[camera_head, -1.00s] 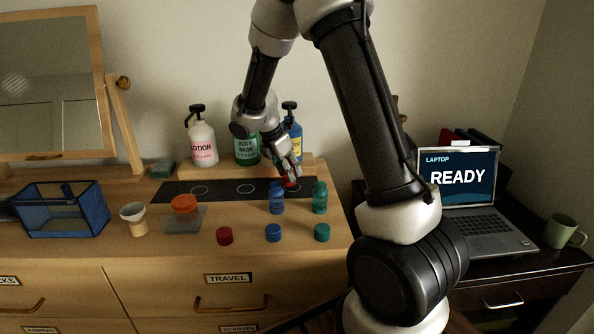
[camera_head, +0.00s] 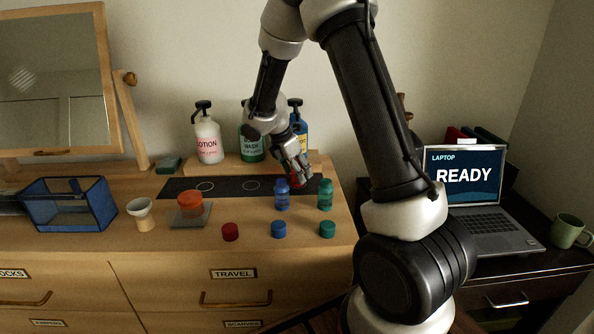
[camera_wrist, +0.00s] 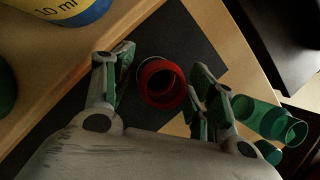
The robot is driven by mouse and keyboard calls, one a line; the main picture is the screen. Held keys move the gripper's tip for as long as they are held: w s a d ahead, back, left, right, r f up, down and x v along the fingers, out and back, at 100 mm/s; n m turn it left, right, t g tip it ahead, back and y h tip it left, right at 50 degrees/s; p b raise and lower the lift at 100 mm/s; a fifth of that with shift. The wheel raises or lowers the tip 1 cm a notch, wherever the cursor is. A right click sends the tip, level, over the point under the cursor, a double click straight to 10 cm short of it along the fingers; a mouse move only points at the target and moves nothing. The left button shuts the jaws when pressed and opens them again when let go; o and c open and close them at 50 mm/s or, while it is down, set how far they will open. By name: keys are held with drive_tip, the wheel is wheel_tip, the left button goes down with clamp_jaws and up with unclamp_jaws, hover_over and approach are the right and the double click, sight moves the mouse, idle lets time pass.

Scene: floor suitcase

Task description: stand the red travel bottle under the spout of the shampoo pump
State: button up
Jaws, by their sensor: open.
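The red travel bottle (camera_wrist: 162,84) stands uncapped on the dark mat, its round mouth facing the wrist camera. My gripper (camera_wrist: 160,68) is open, with one finger on each side of the bottle and visible gaps between. In the head view my gripper (camera_head: 299,172) largely hides the red bottle (camera_head: 297,181). The shampoo pump, a blue bottle with a yellow label (camera_head: 300,130), stands on the raised shelf just behind my gripper. My wrist partly covers it, and its spout's exact position over the red bottle cannot be told. Its lower part shows in the wrist view (camera_wrist: 92,12).
Red (camera_head: 230,232), blue (camera_head: 279,229) and green (camera_head: 327,229) caps lie nearer the front. Lotion (camera_head: 208,142) and body wash (camera_head: 251,146) pumps stand left.

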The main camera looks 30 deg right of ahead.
drive_tip(key=shift+r, duration=0.1)
drive_tip(key=shift+a+r, duration=0.1)
drive_tip(key=shift+r, duration=0.25)
drive_tip(key=a, duration=0.4)
drive_tip(key=s+a, duration=0.1)
drive_tip(key=a, duration=0.3)
drive_tip(key=s+a, duration=0.1)
drive_tip(key=a, duration=0.3)
drive_tip(key=shift+s+r, duration=0.15)
drive_tip(key=shift+r, duration=0.1)
